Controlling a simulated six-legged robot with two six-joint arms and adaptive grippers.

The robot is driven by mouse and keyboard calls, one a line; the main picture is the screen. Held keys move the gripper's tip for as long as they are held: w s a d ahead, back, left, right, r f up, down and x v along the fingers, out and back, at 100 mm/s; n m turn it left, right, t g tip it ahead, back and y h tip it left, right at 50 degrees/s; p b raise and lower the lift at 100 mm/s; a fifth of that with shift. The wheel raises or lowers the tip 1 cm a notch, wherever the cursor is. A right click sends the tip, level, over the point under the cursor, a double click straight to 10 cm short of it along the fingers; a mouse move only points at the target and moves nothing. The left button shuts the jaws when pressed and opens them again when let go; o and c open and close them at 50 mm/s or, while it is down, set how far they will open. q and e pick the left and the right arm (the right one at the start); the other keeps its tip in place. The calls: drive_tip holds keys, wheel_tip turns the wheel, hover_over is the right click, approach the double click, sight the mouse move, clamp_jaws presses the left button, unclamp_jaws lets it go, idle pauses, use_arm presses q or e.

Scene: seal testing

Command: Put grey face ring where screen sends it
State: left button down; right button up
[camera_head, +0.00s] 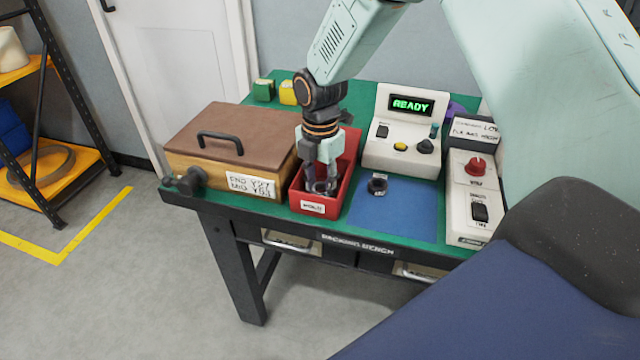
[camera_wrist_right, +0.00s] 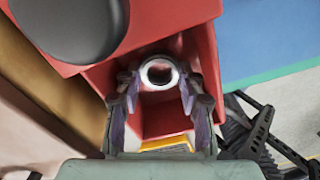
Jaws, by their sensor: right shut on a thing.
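My right gripper (camera_head: 322,183) reaches down into the red bin (camera_head: 340,190) with a white label on its front. In the right wrist view its two fingers (camera_wrist_right: 159,100) are shut on a shiny grey ring (camera_wrist_right: 146,75), inside the bin walls. The ring's lower part is hard to make out in the head view. The test unit's screen (camera_head: 411,105) reads READY in green. My left gripper is not in view.
A wooden box with a brown lid (camera_head: 205,133) and black handle stands left of the bin. A white control box with a red knob (camera_head: 475,166) is at the right. Green and yellow blocks (camera_head: 288,93) stand behind. Much of the blue mat is clear.

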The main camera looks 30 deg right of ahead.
drive_tip(key=shift+s+d, duration=0.1)
drive_tip(key=shift+s, duration=0.1)
drive_tip(key=o, duration=0.8)
drive_tip(key=shift+o, duration=0.9)
drive_tip(key=shift+w, duration=0.15)
drive_tip(key=shift+r, duration=0.1)
wheel_tip(320, 180, up, 12)
drive_tip(key=p, duration=0.2)
drive_tip(key=shift+p, duration=0.3)
